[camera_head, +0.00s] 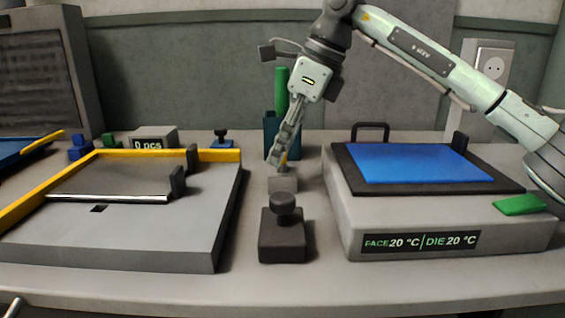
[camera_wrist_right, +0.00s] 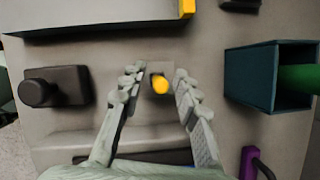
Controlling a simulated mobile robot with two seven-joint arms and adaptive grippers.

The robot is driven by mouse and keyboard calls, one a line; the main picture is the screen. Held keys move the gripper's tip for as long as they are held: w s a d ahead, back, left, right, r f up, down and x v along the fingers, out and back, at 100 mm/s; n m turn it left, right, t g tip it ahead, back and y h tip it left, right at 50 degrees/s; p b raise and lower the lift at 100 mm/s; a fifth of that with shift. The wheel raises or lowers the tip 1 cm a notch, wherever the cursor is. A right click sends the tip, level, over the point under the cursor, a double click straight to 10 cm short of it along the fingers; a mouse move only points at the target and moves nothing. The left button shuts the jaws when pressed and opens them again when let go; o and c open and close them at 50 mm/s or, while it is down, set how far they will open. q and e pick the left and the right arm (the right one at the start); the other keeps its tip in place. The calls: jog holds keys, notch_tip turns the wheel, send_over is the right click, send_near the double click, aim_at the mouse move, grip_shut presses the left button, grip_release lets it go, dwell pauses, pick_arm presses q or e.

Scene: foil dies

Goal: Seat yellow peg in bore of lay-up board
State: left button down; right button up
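The yellow peg (camera_wrist_right: 160,84) stands in a small grey block (camera_head: 283,184) in the middle of the table. In the head view only a sliver of the peg shows beside my fingers. My right gripper (camera_head: 282,158) points down over the block. In the right wrist view its two fingers (camera_wrist_right: 157,86) are apart on either side of the peg, with gaps visible. The grey lay-up board (camera_head: 150,232) lies at the left, with yellow edge strips and a dark sheet (camera_head: 120,178) on it. A small dark square opening (camera_head: 98,209) shows in its front part. My left gripper is out of view.
A dark knobbed weight (camera_head: 283,235) stands in front of the block. A teal holder (camera_head: 270,135) with a green roll (camera_head: 281,90) is behind it. The heated press base (camera_head: 430,228) with a blue sheet (camera_head: 415,163) fills the right. Narrow table lanes lie between.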

grip_shut()
jog(key=shift+r, duration=0.1)
